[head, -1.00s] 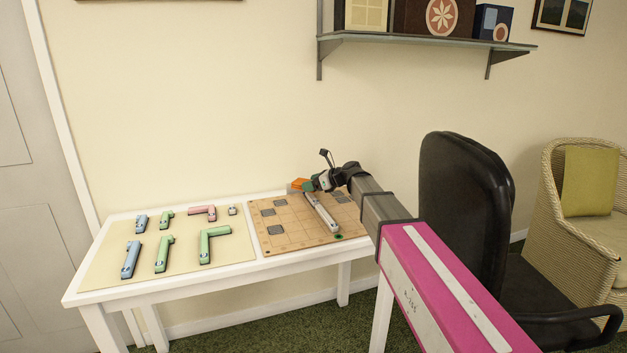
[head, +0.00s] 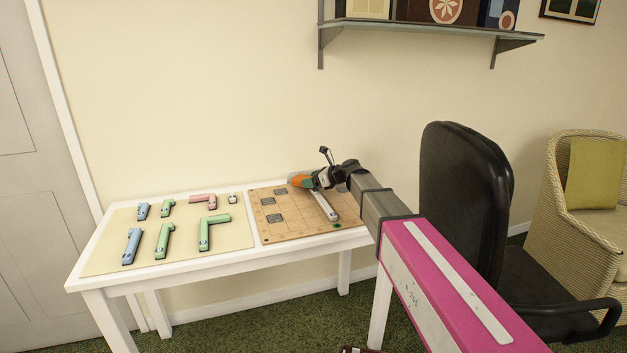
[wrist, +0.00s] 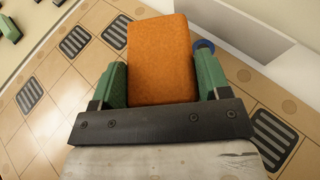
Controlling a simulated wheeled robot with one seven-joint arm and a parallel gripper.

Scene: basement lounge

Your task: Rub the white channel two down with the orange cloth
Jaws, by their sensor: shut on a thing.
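The white channel (head: 325,207) is a long pale bar lying on the tan board (head: 290,232), running from the near edge toward the back. My gripper (head: 302,181) is over its far end and hides that end in the head view. The gripper is shut on the orange cloth (head: 297,179), a folded pad. In the wrist view the cloth (wrist: 160,60) sits between the green fingers. The channel cannot be made out in the wrist view, so I cannot tell whether the cloth touches it.
The board has dark slotted squares (head: 276,218), a green disc (head: 337,225) near the channel's near end, and a blue ring (wrist: 203,47). Several blue, green and pink pieces lie on the cream mat (head: 190,255) at left. A black chair (head: 465,200) stands right of the table.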

